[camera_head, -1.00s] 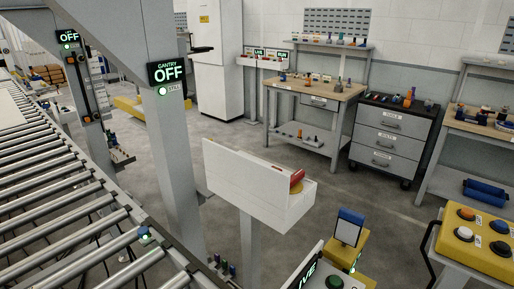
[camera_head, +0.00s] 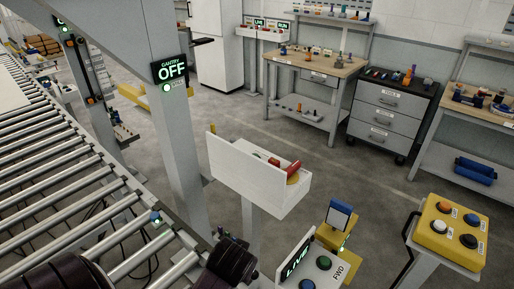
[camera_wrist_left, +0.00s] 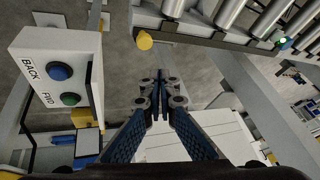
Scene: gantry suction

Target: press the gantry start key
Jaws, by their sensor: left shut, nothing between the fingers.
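The gantry sign (camera_head: 170,68) reads OFF in the head view, with a lit green lamp on the post below it. A yellow box (camera_head: 458,256) at the right carries several round buttons: orange, blue, white and black. Their small labels are too small to read, so I cannot tell which is the start key. My left gripper (camera_wrist_left: 163,86) is shut and empty in the left wrist view, over the floor gap beside the rollers, touching nothing visible. In the head view only dark arm parts show at the bottom. My right gripper is not in view.
A white console with blue BACK and green FWD buttons (camera_wrist_left: 68,98) stands left in the wrist view. A roller conveyor (camera_head: 60,185) fills the head view's left. A white box on a post (camera_head: 235,172) stands mid-view. Grey floor lies open behind it.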

